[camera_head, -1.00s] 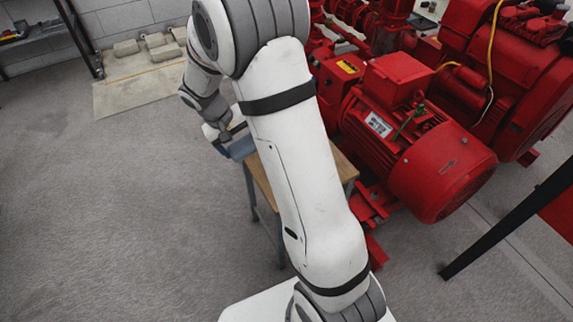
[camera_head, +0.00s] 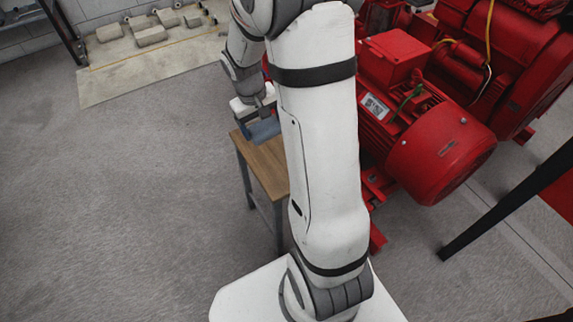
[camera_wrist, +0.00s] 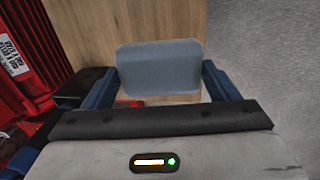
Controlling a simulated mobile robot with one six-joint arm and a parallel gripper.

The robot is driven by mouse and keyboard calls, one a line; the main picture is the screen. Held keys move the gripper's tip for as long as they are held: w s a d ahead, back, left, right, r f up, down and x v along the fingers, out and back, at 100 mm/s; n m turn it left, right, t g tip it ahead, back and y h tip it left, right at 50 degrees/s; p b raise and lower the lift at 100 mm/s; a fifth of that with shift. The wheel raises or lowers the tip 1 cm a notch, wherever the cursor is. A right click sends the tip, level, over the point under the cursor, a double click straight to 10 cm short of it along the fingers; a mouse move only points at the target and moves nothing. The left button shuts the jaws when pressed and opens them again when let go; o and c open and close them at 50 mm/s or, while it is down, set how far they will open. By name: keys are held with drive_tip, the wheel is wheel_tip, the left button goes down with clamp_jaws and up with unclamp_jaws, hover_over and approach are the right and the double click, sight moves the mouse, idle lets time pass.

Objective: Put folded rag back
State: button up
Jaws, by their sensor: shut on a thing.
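The folded rag (camera_wrist: 160,67) is a flat blue-grey block between the two blue fingers of my gripper (camera_wrist: 158,88) in the wrist view. My gripper is shut on it. In the head view the rag (camera_head: 264,130) shows under my gripper (camera_head: 258,118), over the far end of a small wooden-topped table (camera_head: 266,163). The wooden top (camera_wrist: 120,25) also fills the middle of the wrist view behind the rag. I cannot tell whether the rag touches the top. My arm hides part of the table's right side.
A large red pump and motor (camera_head: 440,150) stands close to the right of the table. A black slanted bar (camera_head: 510,210) is at the far right. The grey floor left of the table is clear. Concrete blocks (camera_head: 150,36) lie on a pale slab at the back left.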

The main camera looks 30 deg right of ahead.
drive_tip(key=s+d+y, duration=0.2)
drive_tip(key=s+d, duration=0.3)
drive_tip(key=f+b, duration=0.2)
drive_tip(key=f, duration=0.3)
drive_tip(key=f+b, duration=0.2)
drive_tip(key=f, duration=0.3)
drive_tip(key=shift+s+a+b, duration=0.15)
drive_tip(key=shift+a+b, duration=0.05)
drive_tip(key=shift+b, duration=0.15)
drive_tip(key=shift+f, duration=0.15)
drive_tip(key=o, duration=0.8)
